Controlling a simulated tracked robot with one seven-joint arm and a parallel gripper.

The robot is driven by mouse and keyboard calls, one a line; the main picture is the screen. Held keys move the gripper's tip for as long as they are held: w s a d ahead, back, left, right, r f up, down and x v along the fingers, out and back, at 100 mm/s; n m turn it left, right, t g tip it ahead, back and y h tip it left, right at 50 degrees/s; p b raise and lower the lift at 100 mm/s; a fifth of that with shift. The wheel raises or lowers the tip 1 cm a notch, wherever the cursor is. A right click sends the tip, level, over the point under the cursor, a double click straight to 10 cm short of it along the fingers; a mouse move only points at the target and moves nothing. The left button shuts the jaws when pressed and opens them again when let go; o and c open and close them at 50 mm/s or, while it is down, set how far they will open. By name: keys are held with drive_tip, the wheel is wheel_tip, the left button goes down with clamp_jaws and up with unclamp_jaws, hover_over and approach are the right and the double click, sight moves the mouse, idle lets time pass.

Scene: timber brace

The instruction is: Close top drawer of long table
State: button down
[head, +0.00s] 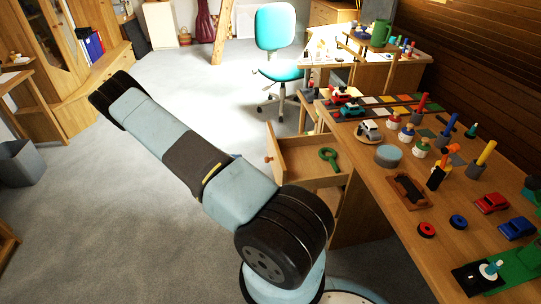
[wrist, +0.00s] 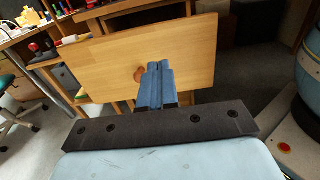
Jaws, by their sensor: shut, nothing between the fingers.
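The long table (head: 383,190) stands on the right in the head view. Its top drawer (head: 297,142) is pulled out, with a green ring-shaped object with a handle (head: 329,158) inside. The drawer's round wooden knob (head: 268,158) faces left. In the wrist view the drawer's plain wooden front (wrist: 190,50) fills the upper middle, with the knob (wrist: 139,75) just left of my fingertips. My gripper (wrist: 158,68) is shut and empty, pointing at the front. I cannot tell whether it touches the front.
The tabletop carries toy cars, a red car (head: 490,203) among them, pegs and small discs. A turquoise swivel chair (head: 275,30) stands behind, before a second desk (head: 370,72). Open grey carpet (head: 180,75) lies left of the drawer.

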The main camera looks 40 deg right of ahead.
sight(276, 155)
drive_tip(key=x, duration=1.4)
drive_tip(key=shift+d, duration=0.15)
